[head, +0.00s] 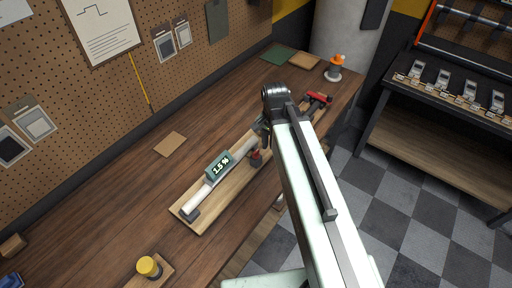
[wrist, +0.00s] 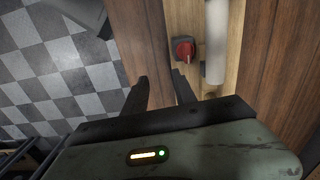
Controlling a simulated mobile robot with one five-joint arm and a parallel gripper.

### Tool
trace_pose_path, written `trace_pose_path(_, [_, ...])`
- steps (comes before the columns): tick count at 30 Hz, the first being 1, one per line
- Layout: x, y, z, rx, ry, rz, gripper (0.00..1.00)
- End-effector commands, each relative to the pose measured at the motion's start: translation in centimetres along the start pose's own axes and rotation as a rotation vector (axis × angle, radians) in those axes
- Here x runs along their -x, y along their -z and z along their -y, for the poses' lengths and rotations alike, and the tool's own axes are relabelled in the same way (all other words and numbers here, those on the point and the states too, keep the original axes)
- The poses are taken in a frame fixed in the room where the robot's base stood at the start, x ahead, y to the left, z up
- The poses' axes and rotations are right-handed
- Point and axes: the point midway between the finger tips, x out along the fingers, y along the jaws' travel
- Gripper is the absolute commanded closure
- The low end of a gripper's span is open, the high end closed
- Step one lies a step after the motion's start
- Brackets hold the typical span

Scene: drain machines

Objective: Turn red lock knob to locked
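The red lock knob (wrist: 184,48) shows in the wrist view on a dark base fixed to a wooden board (wrist: 184,14), just left of a white pipe (wrist: 215,45). In the head view the red knob (head: 256,155) sits on the front side of the board, near the pipe (head: 197,199). My gripper (wrist: 160,75) is open and empty. Its fingers point toward the board edge, and the knob lies just beyond and right of the right fingertip, apart from it. Which way the knob's mark points is too small to tell. My arm hides most of the gripper in the head view.
A yellow-topped item (head: 149,267) and an orange-topped item (head: 337,68) stand on the bench. Checkered floor (head: 386,200) lies right of the bench.

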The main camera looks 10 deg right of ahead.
Motion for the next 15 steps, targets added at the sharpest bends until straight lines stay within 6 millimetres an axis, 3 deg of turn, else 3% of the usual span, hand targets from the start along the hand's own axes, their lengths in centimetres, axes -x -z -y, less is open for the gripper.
trace_pose_path(1, [2.6,-0.1,1.9,-0.070,0.000,0.000,0.67])
trace_pose_path(5, [4.9,-1.5,4.5,-0.081,0.000,0.000,0.67])
trace_pose_path(15, [4.1,-2.4,5.0,-0.060,0.000,0.000,0.67])
